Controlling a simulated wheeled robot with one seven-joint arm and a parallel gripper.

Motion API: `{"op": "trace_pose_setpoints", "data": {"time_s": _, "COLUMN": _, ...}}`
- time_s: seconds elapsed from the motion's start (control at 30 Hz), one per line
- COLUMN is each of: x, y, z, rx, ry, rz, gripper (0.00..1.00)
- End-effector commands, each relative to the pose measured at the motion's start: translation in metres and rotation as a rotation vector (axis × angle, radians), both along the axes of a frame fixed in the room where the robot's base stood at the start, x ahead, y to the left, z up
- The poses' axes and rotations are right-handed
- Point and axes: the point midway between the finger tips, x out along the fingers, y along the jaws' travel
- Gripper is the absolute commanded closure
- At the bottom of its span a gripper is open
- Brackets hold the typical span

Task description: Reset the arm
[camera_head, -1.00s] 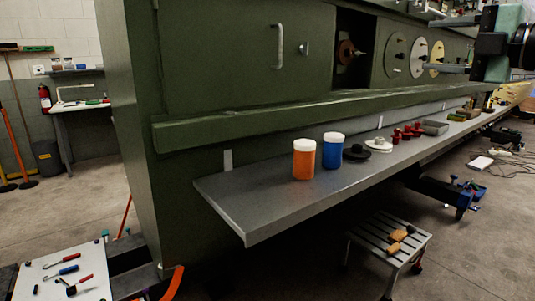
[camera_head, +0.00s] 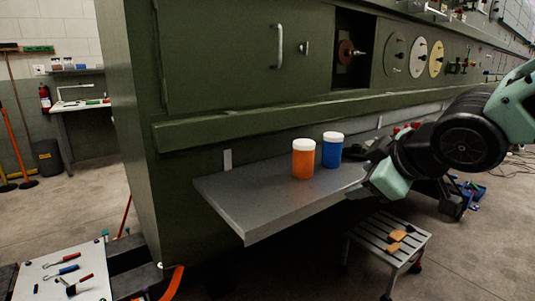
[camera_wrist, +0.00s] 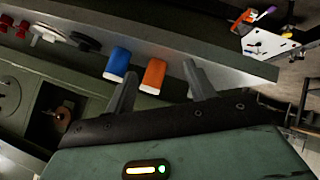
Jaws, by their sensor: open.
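My gripper (camera_wrist: 160,69) is open and empty in the wrist view, its two fingers apart. In the head view my arm reaches in from the right, with the pale green gripper body (camera_head: 388,183) over the front edge of the grey shelf (camera_head: 250,205). An orange bottle with a white cap (camera_head: 303,160) and a blue bottle with a white cap (camera_head: 332,151) stand upright on the shelf, left of my gripper. In the wrist view the blue bottle (camera_wrist: 118,64) and orange bottle (camera_wrist: 153,74) show beyond the fingers. I cannot tell the exact gap to them.
A dark green panel wall (camera_head: 230,60) rises behind the shelf, with an open recess (camera_head: 352,50) and round discs (camera_head: 418,57). A step stool (camera_head: 385,238) stands on the floor below my gripper. A tool board (camera_head: 65,275) is at lower left. Floor at left is open.

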Motion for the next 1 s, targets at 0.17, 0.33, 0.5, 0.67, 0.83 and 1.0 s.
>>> {"op": "trace_pose_setpoints", "data": {"time_s": 0.17, "x": -0.091, "y": 0.028, "z": -0.073, "rx": 0.003, "ry": 0.382, "rz": -0.108, "gripper": 0.45}}
{"op": "trace_pose_setpoints", "data": {"time_s": 0.33, "x": -0.165, "y": 0.036, "z": -0.108, "rx": -0.037, "ry": 0.644, "rz": -0.184, "gripper": 0.45}}
{"op": "trace_pose_setpoints", "data": {"time_s": 0.5, "x": -0.231, "y": 0.036, "z": -0.126, "rx": -0.095, "ry": 0.851, "rz": -0.245, "gripper": 0.45}}
{"op": "trace_pose_setpoints", "data": {"time_s": 0.67, "x": -0.237, "y": 0.036, "z": -0.092, "rx": -0.099, "ry": 0.876, "rz": -0.258, "gripper": 0.45}}
{"op": "trace_pose_setpoints", "data": {"time_s": 0.83, "x": -0.236, "y": 0.036, "z": -0.057, "rx": -0.098, "ry": 0.875, "rz": -0.259, "gripper": 0.45}}
{"op": "trace_pose_setpoints", "data": {"time_s": 1.0, "x": -0.236, "y": 0.036, "z": -0.019, "rx": -0.098, "ry": 0.873, "rz": -0.259, "gripper": 0.45}}
